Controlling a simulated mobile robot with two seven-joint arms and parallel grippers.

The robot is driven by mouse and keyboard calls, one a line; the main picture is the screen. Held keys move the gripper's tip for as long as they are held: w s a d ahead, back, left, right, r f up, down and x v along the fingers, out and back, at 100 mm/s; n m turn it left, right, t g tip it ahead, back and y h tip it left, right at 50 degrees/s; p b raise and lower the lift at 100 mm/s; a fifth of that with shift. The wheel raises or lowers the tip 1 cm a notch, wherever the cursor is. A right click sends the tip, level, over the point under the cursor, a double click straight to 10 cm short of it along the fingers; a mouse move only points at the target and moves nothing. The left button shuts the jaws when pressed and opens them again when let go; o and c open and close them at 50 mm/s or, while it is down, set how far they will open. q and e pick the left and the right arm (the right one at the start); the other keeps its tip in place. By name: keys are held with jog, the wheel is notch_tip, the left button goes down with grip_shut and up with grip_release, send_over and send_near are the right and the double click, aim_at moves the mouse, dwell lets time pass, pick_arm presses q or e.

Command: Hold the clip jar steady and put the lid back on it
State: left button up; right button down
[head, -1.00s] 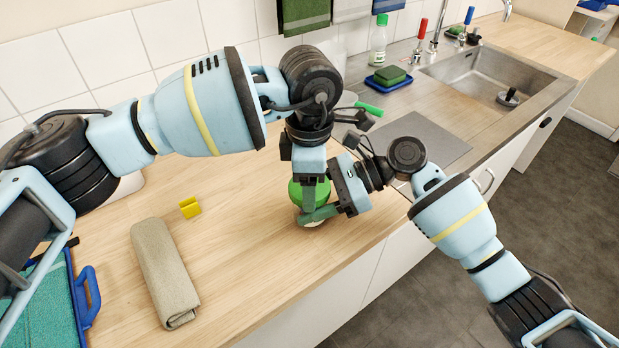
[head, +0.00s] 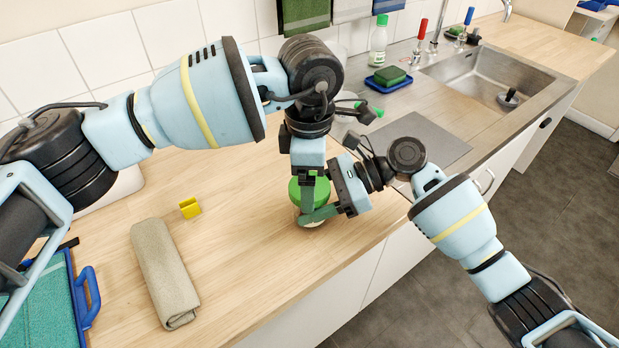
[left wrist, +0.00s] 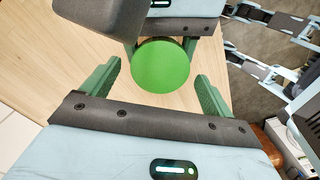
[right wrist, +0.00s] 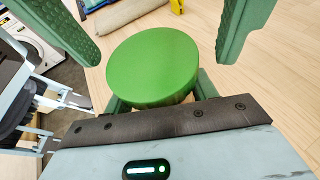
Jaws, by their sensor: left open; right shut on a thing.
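The clip jar (head: 313,223) stands on the wooden counter near its front edge, mostly hidden by my grippers in the head view. The round green lid (head: 322,190) sits on top of it and looks level. It also shows in the left wrist view (left wrist: 160,66) and the right wrist view (right wrist: 152,66). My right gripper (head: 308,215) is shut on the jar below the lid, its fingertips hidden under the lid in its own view. My left gripper (head: 308,180) is open above the lid, pointing down, with a finger on either side and gaps between fingers and lid.
A rolled beige towel (head: 165,272) and a yellow block (head: 190,207) lie left on the counter. A sponge on a blue dish (head: 390,77) and the sink (head: 490,80) are behind right.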

pick_arm(q)
jog(key=shift+r, duration=1.55)
jog(key=shift+r, duration=0.1)
jog(key=shift+r+n, duration=1.65)
jog(key=shift+n, duration=0.05)
jog(key=shift+f, duration=4.05)
